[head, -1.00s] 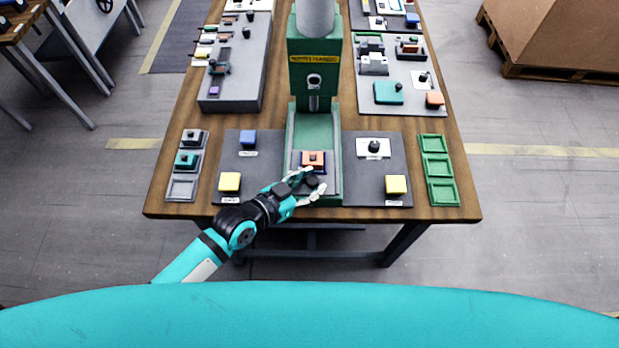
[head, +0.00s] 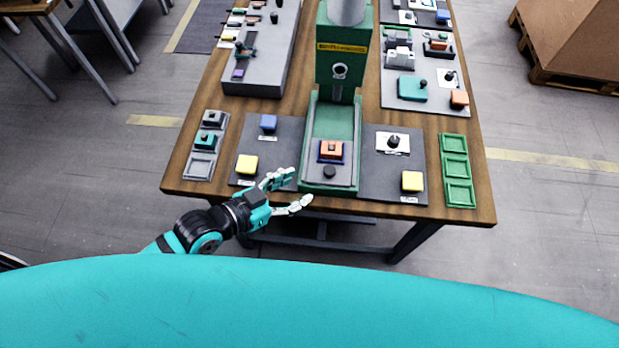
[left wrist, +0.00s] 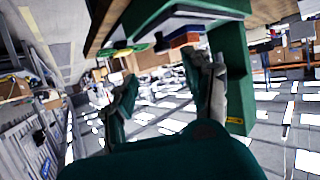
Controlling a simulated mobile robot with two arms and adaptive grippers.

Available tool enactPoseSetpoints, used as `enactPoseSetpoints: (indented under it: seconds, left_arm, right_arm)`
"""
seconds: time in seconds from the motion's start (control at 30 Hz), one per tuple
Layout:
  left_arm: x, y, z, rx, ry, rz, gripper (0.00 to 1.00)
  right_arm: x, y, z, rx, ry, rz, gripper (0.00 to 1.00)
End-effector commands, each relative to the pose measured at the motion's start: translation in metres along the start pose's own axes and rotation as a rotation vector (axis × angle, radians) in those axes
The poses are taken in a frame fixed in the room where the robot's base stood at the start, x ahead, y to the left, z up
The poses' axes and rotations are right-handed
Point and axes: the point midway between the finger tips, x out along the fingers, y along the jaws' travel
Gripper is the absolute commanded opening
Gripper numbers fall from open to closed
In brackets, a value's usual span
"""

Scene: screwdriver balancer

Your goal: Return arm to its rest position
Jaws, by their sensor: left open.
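My left arm comes in from the lower left in the head view. Its gripper (head: 299,188) is open, with nothing between its fingers, at the table's front edge. It is just left of and in front of the green press (head: 341,70). The press's sliding plate carries an orange block (head: 331,148) and a black knob (head: 329,172), which stands clear of the fingers. In the left wrist view the gripper's spread fingers (left wrist: 168,72) show no object between them. Green press parts (left wrist: 229,60) show beyond the right finger. My right gripper is not in view.
The wooden table (head: 180,172) bears grey panels with yellow buttons (head: 247,164) (head: 412,181), a blue button (head: 268,122) and a black joystick (head: 393,141). Green trays (head: 457,168) stand at the right edge. The floor in front of the table is free around the arm.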

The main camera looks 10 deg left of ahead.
Motion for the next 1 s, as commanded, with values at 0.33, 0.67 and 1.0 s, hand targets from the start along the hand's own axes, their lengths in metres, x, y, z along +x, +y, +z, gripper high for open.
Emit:
enactPoseSetpoints:
  seconds: [0.33, 0.67, 1.0]
  left_arm:
    - [-0.018, 0.0, 0.0, -0.001, 0.0, 0.0, 0.51]
    - [-0.018, 0.0, 0.0, 0.0, 0.0, -0.001, 0.51]
    - [-0.019, 0.003, 0.006, -0.037, -0.139, -0.054, 0.51]
  right_arm:
    - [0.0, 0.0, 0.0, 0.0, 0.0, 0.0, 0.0]
    - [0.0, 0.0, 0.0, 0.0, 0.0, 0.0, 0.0]
    - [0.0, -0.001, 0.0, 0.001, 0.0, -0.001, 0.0]
